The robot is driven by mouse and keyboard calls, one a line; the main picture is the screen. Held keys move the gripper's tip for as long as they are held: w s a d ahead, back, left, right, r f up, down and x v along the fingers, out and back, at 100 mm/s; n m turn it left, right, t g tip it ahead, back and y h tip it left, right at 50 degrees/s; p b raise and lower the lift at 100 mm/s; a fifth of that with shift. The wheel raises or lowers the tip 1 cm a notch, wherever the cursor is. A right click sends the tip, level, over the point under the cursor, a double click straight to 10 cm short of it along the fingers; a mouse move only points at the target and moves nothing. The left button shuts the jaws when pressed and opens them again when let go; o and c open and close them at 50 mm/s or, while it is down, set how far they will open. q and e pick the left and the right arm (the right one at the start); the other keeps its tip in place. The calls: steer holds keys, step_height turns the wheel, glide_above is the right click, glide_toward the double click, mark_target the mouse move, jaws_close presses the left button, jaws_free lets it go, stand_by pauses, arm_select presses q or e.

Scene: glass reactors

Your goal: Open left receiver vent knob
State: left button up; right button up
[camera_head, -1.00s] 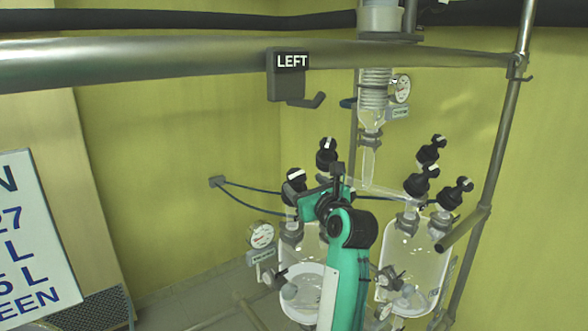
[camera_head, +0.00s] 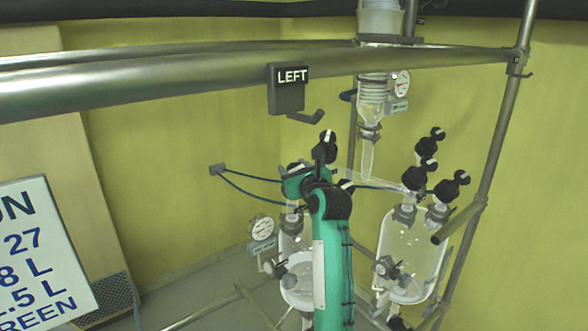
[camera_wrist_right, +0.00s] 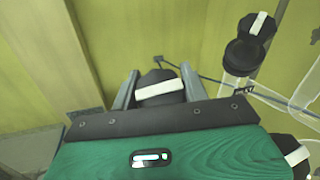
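The left receiver is a clear glass vessel (camera_head: 296,290) below the LEFT sign (camera_head: 291,76). A black knob with a white stripe (camera_wrist_right: 160,90) sits between the two fingers of my right gripper (camera_wrist_right: 158,80) in the right wrist view. The fingers are apart, one on each side of the knob; firm contact is not visible. In the head view my right gripper (camera_head: 296,180) is at the top of the left receiver and mostly hides this knob. My left gripper is not in view.
Another striped black knob (camera_wrist_right: 250,38) stands to the right in the right wrist view. The right receiver (camera_head: 412,250) carries several black knobs. A pressure gauge (camera_head: 262,227) is left of the left receiver. A metal rail (camera_head: 150,80) crosses above.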

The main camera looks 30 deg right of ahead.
steer(key=c, duration=0.4)
steer(key=shift+n, duration=0.3)
